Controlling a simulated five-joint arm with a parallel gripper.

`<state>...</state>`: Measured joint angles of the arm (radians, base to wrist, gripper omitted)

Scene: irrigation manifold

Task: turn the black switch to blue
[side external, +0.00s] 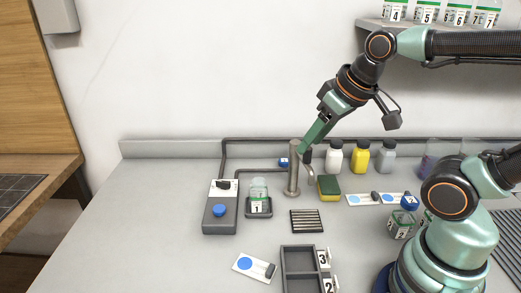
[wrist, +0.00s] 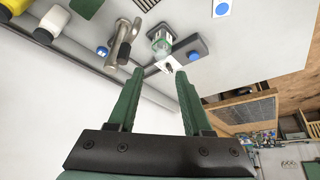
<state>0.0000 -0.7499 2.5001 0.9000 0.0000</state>
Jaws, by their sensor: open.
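A black switch (side external: 223,185) sits on a white plate at the back of a grey box with a blue round button (side external: 219,210) at its front. I cannot tell which way the switch points. In the wrist view the grey box (wrist: 198,44) and its blue button (wrist: 193,56) show beyond my fingertips, with the switch end small and partly hidden. My gripper (side external: 305,150) is open and empty. It hangs at the top of the grey metal post, to the right of and above the switch, apart from it. Its two green fingers (wrist: 159,73) show in the wrist view.
A jar labelled 1 (side external: 258,189) stands in a tray right of the box. The metal post (side external: 293,168) stands between gripper and jar. Pipes run behind. A white card (side external: 255,266) with a blue dot and black part lies in front. The table's left side is clear.

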